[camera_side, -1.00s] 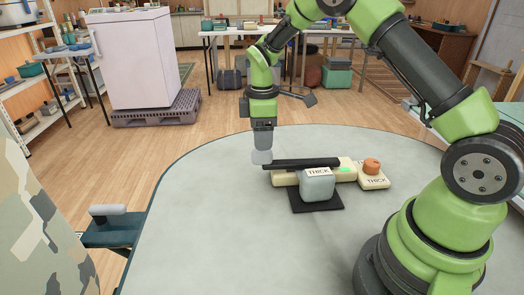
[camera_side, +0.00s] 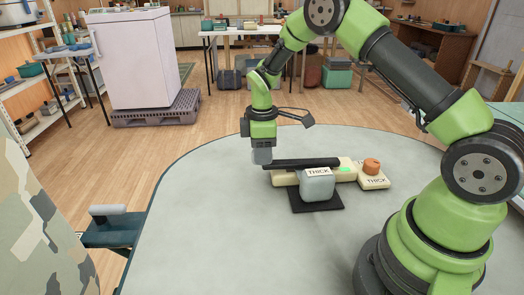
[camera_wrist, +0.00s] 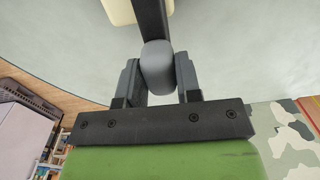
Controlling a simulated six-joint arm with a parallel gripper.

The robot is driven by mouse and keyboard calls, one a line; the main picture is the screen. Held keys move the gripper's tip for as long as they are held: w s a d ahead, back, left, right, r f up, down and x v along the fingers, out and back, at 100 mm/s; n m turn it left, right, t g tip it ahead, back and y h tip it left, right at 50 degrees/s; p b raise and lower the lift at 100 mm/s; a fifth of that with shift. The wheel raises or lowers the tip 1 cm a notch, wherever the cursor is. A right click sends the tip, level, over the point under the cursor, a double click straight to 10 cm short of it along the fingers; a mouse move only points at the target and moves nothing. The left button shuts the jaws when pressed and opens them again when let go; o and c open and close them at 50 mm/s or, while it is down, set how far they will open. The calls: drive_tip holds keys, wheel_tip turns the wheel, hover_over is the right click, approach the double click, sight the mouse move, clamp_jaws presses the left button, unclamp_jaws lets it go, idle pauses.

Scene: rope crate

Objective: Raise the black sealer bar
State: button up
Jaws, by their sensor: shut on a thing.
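The black sealer bar (camera_side: 305,163) lies level across the top of the cream sealer base (camera_side: 286,179) in the side view. In the wrist view the bar (camera_wrist: 151,18) runs away from its grey rounded end grip (camera_wrist: 157,66). My gripper (camera_side: 262,158) is at the bar's left end, pointing down. In the wrist view my gripper (camera_wrist: 158,75) has its two fingers on either side of the grey grip, shut on it. A grey block marked THICK (camera_side: 318,186) stands in front of the bar on a black mat (camera_side: 318,206).
An orange round knob (camera_side: 371,165) sits on a cream block marked THICK (camera_side: 376,181), right of the sealer. The grey table (camera_side: 210,220) is clear to the left and front. A camouflage-clad shape (camera_side: 45,220) stands at the left edge.

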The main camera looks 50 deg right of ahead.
drive_tip(key=shift+s+d+r+y, duration=0.1)
drive_tip(key=shift+d+r+y, duration=0.15)
drive_tip(key=shift+r, duration=0.35)
drive_tip(key=s+d+r+t+y, duration=0.8)
drive_tip(key=s+d+r, duration=0.1)
drive_tip(key=r, duration=0.3)
drive_tip(key=shift+d+r+t, duration=0.3)
drive_tip(key=shift+d+r, duration=0.05)
drive_tip(key=shift+s, duration=0.1)
drive_tip(key=o, duration=1)
